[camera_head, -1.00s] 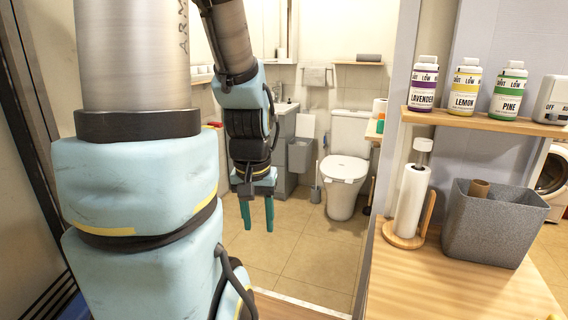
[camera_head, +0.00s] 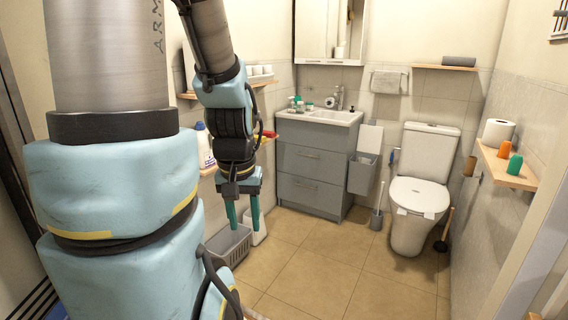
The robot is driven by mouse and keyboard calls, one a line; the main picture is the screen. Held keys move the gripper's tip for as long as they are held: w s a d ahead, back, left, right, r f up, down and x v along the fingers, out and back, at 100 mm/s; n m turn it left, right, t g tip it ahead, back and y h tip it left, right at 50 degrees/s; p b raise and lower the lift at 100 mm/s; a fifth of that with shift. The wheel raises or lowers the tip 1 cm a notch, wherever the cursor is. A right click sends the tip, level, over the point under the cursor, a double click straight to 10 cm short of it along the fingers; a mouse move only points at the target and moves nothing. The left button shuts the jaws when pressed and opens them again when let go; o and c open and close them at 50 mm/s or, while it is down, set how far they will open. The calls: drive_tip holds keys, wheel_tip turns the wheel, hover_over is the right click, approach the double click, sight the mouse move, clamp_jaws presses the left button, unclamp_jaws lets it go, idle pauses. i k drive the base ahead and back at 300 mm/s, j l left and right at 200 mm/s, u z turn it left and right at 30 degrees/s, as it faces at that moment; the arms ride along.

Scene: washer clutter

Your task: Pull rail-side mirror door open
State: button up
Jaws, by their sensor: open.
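The mirror cabinet (camera_head: 322,32) hangs on the back wall above the sink vanity, at the top of the head view. Its upper part is cut off by the frame edge. Two mirror doors seem to show, both looking shut, with small handles along the bottom edge. I cannot tell which door is the rail-side one. A towel rail (camera_head: 389,74) with a grey towel is on the wall to the right of the cabinet. My gripper (camera_head: 244,216) points down with its two teal fingers apart, open and empty. It is lower and nearer than the cabinet, well away from it.
A grey vanity (camera_head: 312,170) with several small items on its top stands below the cabinet. The toilet (camera_head: 420,195) is to its right. A grey basket (camera_head: 228,243) lies near my gripper. A wooden shelf (camera_head: 508,168) juts from the right wall. The tiled floor (camera_head: 320,262) in the middle is clear.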

sight(346, 18)
drive_tip(key=i+l+u, duration=0.35)
drive_tip(key=i+l, duration=0.25)
drive_tip(key=i, duration=0.25)
drive_tip(key=i+l+u, duration=0.3)
drive_tip(key=i+l, duration=0.45)
